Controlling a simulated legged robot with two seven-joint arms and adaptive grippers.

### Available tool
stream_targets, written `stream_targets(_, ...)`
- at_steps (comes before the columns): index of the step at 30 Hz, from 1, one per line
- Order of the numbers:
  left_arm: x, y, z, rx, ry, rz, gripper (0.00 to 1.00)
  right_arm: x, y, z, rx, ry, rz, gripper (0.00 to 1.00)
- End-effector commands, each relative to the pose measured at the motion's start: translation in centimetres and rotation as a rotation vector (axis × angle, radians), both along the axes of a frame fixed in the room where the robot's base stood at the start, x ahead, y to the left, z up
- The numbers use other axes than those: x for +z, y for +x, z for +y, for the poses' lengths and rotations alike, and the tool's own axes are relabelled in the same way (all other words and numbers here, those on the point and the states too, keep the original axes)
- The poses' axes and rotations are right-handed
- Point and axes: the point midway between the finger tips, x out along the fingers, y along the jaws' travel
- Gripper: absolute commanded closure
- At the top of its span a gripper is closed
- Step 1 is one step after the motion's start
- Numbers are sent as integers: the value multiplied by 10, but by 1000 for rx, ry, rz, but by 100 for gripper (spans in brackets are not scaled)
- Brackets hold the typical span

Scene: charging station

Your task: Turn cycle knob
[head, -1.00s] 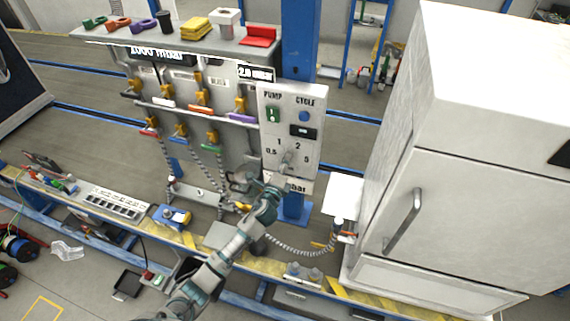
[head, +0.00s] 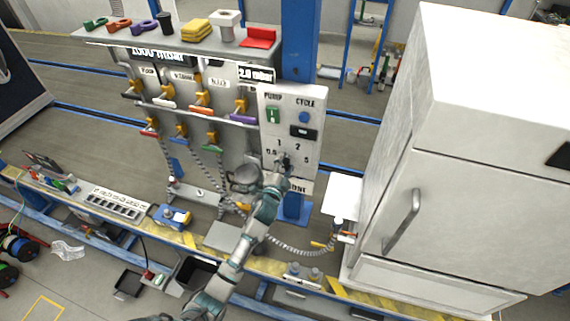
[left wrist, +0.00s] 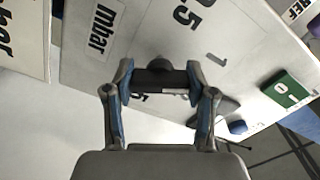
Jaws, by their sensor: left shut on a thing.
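The cycle knob is a dark bar-shaped handle on the white control panel (head: 308,105), among the marks 0.5, 1, 2 and 5. In the head view the knob (head: 285,160) is partly hidden by my left gripper (head: 282,170). In the left wrist view the knob (left wrist: 165,77) sits between the two fingers of my left gripper (left wrist: 163,88), which is shut on it. The 0.5 and 1 marks show beyond it on the panel. My right gripper is not in view.
A blue post (head: 300,40) stands behind the panel. A rack with several coloured valves (head: 200,110) is to the left. A large white cabinet (head: 460,190) stands close on the right. A hose (head: 290,251) hangs below, above the yellow-striped bench edge.

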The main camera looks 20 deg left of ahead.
Motion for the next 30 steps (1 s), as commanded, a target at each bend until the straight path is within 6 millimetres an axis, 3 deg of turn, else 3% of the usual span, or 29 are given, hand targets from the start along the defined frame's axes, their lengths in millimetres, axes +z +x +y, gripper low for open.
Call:
stream_targets(1, -7, -1, 0, 1, -14, 16, 79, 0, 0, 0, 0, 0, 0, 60)
stream_targets(20, -9, -1, 0, 1, -56, 19, 79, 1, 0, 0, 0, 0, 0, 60)
stream_targets(21, -9, -1, 0, 2, -56, 20, 34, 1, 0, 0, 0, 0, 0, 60)
stream_targets(23, -9, -1, 0, 2, -55, 18, 19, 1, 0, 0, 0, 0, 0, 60)
stream_targets(30, -4, -1, 0, 1, -56, 9, 19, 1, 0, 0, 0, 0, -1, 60)
